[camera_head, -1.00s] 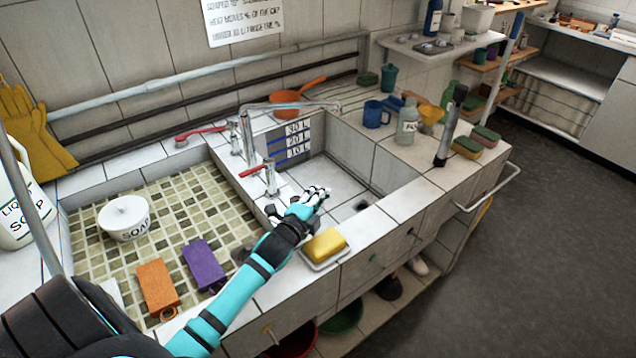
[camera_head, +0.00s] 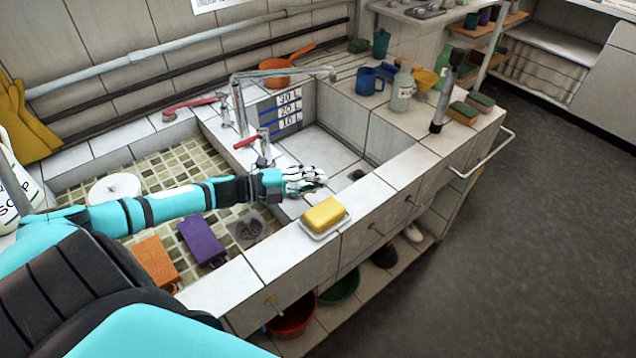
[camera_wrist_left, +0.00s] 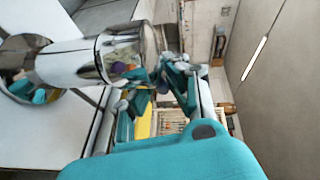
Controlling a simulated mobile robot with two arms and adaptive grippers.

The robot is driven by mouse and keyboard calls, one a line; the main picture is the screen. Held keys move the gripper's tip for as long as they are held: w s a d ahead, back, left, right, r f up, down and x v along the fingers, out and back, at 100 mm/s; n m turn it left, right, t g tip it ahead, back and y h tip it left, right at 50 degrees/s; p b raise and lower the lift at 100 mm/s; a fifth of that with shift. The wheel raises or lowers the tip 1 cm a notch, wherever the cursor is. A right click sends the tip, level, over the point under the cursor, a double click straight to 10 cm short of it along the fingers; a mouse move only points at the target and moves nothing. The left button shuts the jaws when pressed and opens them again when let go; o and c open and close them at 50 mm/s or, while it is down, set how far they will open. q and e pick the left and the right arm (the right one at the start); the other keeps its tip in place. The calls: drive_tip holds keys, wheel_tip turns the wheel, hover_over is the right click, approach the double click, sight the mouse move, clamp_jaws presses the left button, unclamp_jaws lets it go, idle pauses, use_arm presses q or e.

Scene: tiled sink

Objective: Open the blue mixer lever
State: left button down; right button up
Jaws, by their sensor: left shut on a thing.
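My left gripper (camera_head: 306,178) reaches in from the left to the front inner edge of the sink basin (camera_head: 320,150). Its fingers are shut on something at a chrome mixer. In the left wrist view the chrome mixer body (camera_wrist_left: 70,62) stands right beside the fingers (camera_wrist_left: 172,88). The blue lever is mostly hidden by the fingers; a small blue-purple patch (camera_wrist_left: 119,68) shows at the chrome end. Two mixer levers with red handles, one at the back (camera_head: 196,104) and one nearer (camera_head: 252,140), stand by the spout (camera_head: 240,95). My right gripper is not in view.
A yellow sponge (camera_head: 324,213) lies on a dish on the front edge, close to my left gripper. A blue mug (camera_head: 368,81) and bottle (camera_head: 402,88) stand on the right counter.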

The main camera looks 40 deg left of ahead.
use_arm(q)
drive_tip(key=shift+s+f+m+g+h+b, duration=0.3)
drive_tip(key=shift+f+m+g+h+b, duration=0.1)
drive_tip(key=shift+m+g, duration=0.1)
drive_tip(key=shift+s+r+m+g+h, duration=0.2)
drive_tip(key=shift+m+g+h, duration=0.1)
drive_tip(key=shift+h, duration=0.2)
use_arm(e)
drive_tip(key=shift+a+f, duration=0.65)
drive_tip(key=shift+f, duration=0.3)
drive_tip(key=shift+d, duration=0.2)
use_arm(q)
drive_tip(key=c, duration=1.4)
unclamp_jaws()
drive_tip(key=shift+o, duration=0.3)
drive_tip(key=shift+w, duration=0.1)
use_arm(e)
drive_tip(key=shift+d, duration=0.2)
use_arm(q)
drive_tip(key=shift+r, duration=0.1)
use_arm(e)
drive_tip(key=shift+w, duration=0.1)
